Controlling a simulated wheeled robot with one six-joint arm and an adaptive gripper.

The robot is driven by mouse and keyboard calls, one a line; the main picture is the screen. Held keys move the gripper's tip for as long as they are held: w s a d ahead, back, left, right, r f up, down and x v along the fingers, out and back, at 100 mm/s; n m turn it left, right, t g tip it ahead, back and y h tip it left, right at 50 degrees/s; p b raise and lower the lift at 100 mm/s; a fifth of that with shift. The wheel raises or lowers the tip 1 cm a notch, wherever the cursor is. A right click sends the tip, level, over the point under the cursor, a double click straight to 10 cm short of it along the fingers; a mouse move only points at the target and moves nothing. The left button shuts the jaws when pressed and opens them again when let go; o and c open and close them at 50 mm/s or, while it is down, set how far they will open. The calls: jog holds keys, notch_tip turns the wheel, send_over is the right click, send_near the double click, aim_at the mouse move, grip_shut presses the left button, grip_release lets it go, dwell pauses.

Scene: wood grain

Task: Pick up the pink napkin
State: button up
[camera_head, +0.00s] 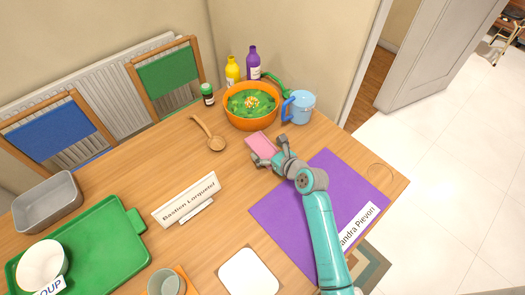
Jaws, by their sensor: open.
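The pink napkin (260,144) lies flat on the wooden table, in front of the orange bowl. My gripper (269,149) reaches in from the lower right. Its two fingers are spread open, one at the napkin's lower right edge and the other to the right of the napkin. The near part of the napkin is partly hidden by the gripper. I cannot tell whether the fingers touch it.
An orange bowl of salad (238,122) stands just behind the napkin, with a blue mug (302,108) to its right. A wooden spoon (216,143) lies to the left. A purple mat (340,175) lies under my arm. A name sign (187,199) stands nearer the front.

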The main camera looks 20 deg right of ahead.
jog(key=shift+w+a, duration=0.1)
jog(key=c, duration=1.2)
